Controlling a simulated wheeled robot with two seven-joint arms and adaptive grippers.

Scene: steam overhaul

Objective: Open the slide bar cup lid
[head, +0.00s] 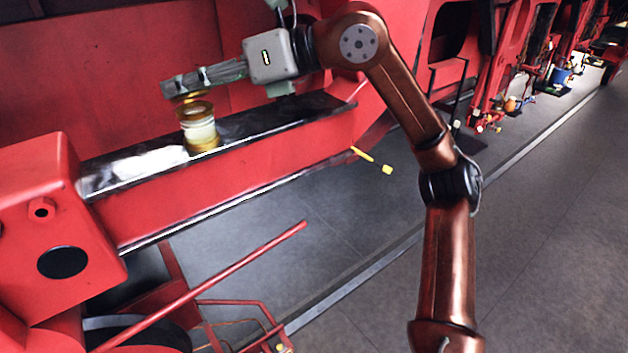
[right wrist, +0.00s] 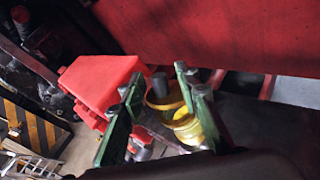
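The slide bar cup (head: 200,134), brass-yellow with a pale band, stands upright on the dark top of the red slide bar. Its round brass lid (head: 194,108) is at the top, just below my right gripper (head: 178,86). In the right wrist view the yellow cup (right wrist: 186,130) and the lid (right wrist: 158,102), with a dark knob, show between the fingers. The lid looks tilted and offset from the cup, but its exact angle is unclear. My right gripper (right wrist: 158,76) has its fingers apart, with no clear grip on the lid. My left gripper is out of view.
The red slide bar (head: 240,165) runs from a red block (head: 60,210) at left towards the upper right. A red wall (head: 110,70) stands close behind it. Grey floor at right is open.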

